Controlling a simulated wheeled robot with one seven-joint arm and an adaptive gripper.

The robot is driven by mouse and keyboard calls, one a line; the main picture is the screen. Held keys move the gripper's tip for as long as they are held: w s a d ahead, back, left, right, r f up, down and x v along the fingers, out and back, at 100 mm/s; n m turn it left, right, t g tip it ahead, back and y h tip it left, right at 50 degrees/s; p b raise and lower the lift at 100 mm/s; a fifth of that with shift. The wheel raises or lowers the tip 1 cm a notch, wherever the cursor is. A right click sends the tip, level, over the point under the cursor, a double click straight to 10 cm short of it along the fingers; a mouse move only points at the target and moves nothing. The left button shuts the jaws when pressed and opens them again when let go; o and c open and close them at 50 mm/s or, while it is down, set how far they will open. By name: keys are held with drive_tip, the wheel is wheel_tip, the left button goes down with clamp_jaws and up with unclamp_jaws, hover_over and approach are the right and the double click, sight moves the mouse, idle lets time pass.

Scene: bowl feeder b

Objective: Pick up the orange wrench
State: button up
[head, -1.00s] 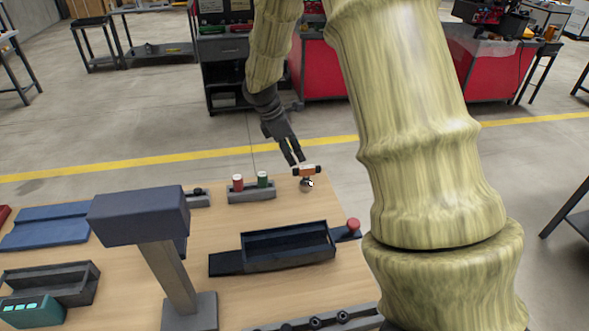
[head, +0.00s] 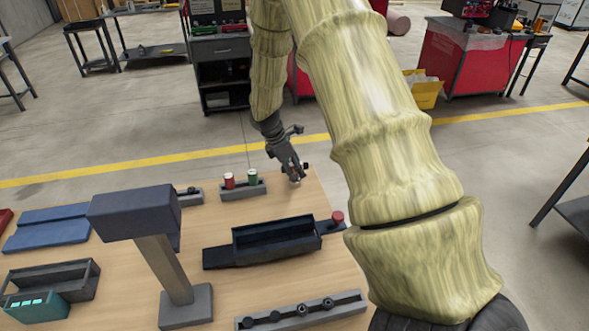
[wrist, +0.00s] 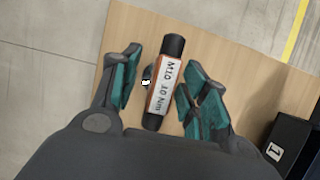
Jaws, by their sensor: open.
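The orange wrench (wrist: 161,85) is a short bar with black ends and a white label reading "M10 10 Nm". In the wrist view it lies between the two teal finger pads of my gripper (wrist: 162,80), with a visible gap on each side. My gripper is open around it and does not hold it. In the head view my gripper (head: 293,177) reaches down at the table's far right corner and hides most of the wrench.
A holder with a red and a green cylinder (head: 252,177) stands just left of my gripper. A dark tray (head: 275,252) and a red knob (head: 337,217) are nearer. In the wrist view a black box marked 1 (wrist: 287,140) sits at lower right.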

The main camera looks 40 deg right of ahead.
drive_tip(key=shift+w+f, duration=0.1)
drive_tip(key=shift+f, duration=0.05)
drive_tip(key=shift+s, duration=0.25)
drive_tip(key=shift+r, duration=0.2)
drive_tip(key=c, duration=0.3)
drive_tip(key=shift+w, duration=0.1)
clamp_jaws()
